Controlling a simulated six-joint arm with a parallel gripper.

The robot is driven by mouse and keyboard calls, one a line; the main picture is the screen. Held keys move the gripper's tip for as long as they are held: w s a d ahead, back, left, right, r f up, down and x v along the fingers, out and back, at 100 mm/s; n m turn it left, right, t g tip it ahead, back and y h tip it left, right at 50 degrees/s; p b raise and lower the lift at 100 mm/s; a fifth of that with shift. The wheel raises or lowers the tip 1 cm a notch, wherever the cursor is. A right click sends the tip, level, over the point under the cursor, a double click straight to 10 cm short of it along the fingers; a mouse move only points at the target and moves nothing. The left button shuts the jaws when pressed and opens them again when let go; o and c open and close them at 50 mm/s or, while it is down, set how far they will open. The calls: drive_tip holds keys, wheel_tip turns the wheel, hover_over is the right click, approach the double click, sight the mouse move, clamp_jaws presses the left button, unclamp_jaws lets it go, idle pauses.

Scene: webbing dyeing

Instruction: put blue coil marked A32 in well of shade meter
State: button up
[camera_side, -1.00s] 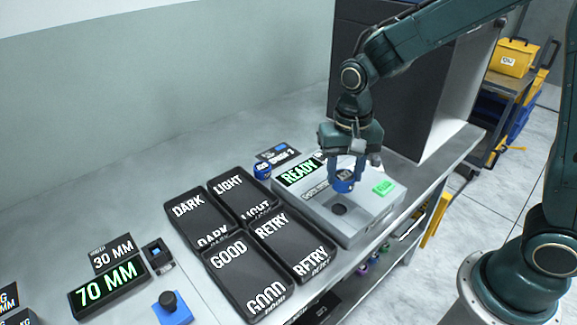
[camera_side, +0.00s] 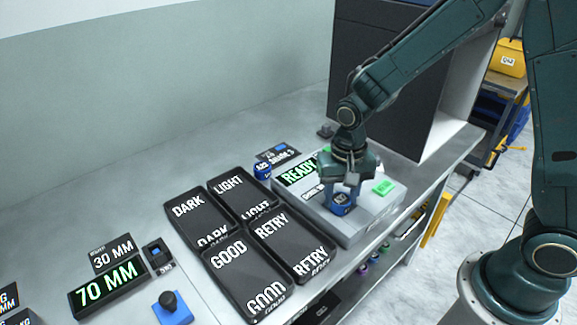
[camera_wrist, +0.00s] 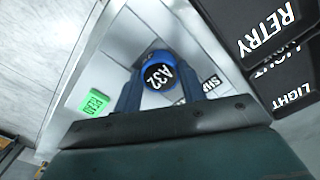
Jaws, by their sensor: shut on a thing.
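The blue coil marked A32 (camera_wrist: 158,74) is between the fingers of my gripper (camera_side: 342,196), which is shut on it. In the side view the coil (camera_side: 341,205) is low over the top of the grey shade meter (camera_side: 330,221), where the dark well showed earlier. The well is hidden now by the coil and fingers, so I cannot tell whether the coil is inside it. The coil's label faces up. The meter has a READY display (camera_side: 297,171) and a green button (camera_side: 383,187).
Black trays marked DARK (camera_side: 186,207), LIGHT (camera_side: 228,184), GOOD (camera_side: 229,257) and RETRY (camera_side: 272,228) stand left of the meter. Another blue coil (camera_side: 262,171) sits behind the meter by a dark sign. A 70 MM display (camera_side: 109,286) is at the left. A tall dark panel (camera_side: 385,75) stands behind.

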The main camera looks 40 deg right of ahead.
sight(341, 199)
drive_tip(key=shift+f, duration=0.35)
drive_tip(key=o, duration=0.9)
drive_tip(key=shift+s, duration=0.1)
drive_tip(key=shift+o, duration=0.3)
wheel_tip(341, 199, up, 13)
drive_tip(key=shift+f, duration=0.15)
